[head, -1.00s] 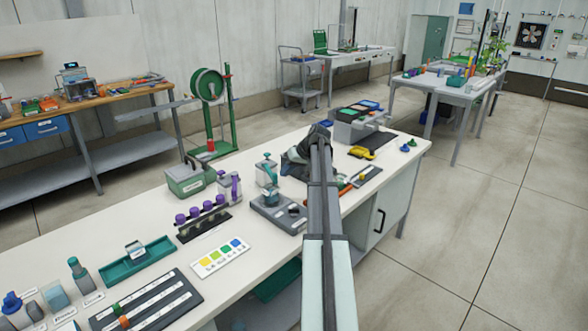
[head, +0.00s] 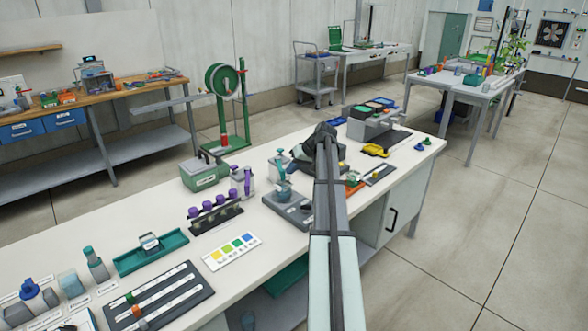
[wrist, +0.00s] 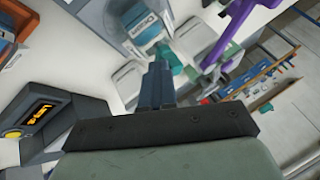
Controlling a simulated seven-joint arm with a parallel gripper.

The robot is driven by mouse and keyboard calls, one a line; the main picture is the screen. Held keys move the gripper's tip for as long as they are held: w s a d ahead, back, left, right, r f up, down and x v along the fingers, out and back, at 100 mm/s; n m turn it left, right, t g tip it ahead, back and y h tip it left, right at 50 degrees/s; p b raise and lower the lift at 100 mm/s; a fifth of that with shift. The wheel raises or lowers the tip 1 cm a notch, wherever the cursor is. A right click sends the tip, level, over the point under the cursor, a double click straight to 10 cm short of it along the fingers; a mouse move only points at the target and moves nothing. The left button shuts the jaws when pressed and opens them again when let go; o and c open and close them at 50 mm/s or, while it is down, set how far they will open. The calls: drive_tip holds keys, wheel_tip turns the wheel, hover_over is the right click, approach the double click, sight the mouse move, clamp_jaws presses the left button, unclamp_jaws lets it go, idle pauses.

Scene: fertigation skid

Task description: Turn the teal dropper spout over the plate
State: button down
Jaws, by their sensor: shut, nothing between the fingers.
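A teal-topped dropper bottle (head: 281,163) stands in the head view, just left of the dark end of my arm. Below it a small teal vessel (head: 284,190) sits on a grey flat unit (head: 290,208); I cannot tell its plate apart clearly. The fingers are together and empty. I cannot tell whether they touch the spout. In the head view the fingertips are hidden by my arm.
A stand with purple caps (head: 215,212) and a green case (head: 205,175) are to the left. A colour card (head: 231,251) lies in front. A grey unit with trays (head: 379,125) stands to the right. The bench front by the colour card is partly clear.

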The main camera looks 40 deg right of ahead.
drive_tip(key=s+d+r, duration=0.6)
drive_tip(key=s+r, duration=0.2)
drive_tip(key=shift+d, duration=0.25)
idle(0.8)
